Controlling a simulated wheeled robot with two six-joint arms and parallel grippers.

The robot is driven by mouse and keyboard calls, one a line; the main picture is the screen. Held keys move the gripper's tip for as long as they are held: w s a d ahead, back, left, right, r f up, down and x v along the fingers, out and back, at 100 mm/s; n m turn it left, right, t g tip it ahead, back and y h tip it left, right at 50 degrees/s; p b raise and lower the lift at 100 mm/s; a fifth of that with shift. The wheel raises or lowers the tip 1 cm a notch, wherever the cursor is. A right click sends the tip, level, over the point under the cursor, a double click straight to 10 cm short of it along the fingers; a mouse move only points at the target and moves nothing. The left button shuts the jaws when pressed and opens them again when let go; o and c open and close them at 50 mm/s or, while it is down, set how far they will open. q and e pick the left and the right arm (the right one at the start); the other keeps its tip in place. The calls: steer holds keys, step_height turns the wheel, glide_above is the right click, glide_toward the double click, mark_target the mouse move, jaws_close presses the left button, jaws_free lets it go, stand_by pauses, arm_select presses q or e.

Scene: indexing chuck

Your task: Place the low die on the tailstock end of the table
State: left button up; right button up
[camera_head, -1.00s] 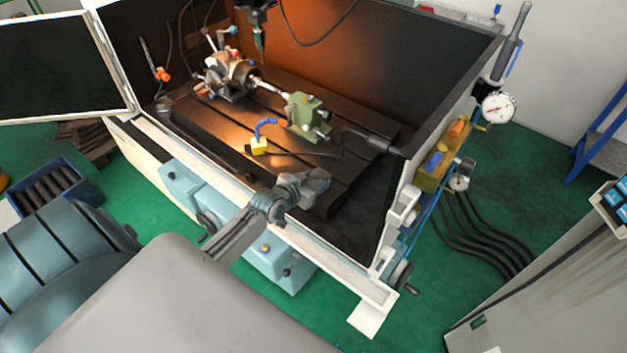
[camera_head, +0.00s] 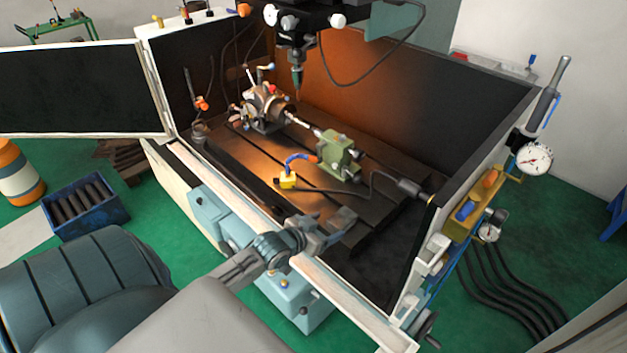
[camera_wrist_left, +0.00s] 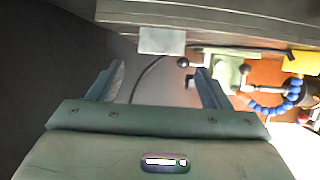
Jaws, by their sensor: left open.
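A flat grey block, which looks like the low die (camera_head: 343,217), lies on the dark slotted table (camera_head: 383,208) near its tailstock end. It also shows in the left wrist view (camera_wrist_left: 162,40), just beyond my fingertips and roughly in line with the gap. My left gripper (camera_head: 328,232) reaches over the front wall of the enclosure. In the wrist view its fingers (camera_wrist_left: 160,72) are wide apart with nothing between them. They look clear of the block. The green tailstock (camera_head: 340,157) stands farther up the table. My right gripper is not in view.
A yellow block with a blue hose (camera_head: 288,181) sits on the table left of the tailstock. The chuck (camera_head: 267,107) is at the far left, with a spindle (camera_head: 297,75) above. The white front wall (camera_head: 350,300) lies beneath my arm.

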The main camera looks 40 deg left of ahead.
arm_select(q)
steer(key=shift+v, duration=2.6)
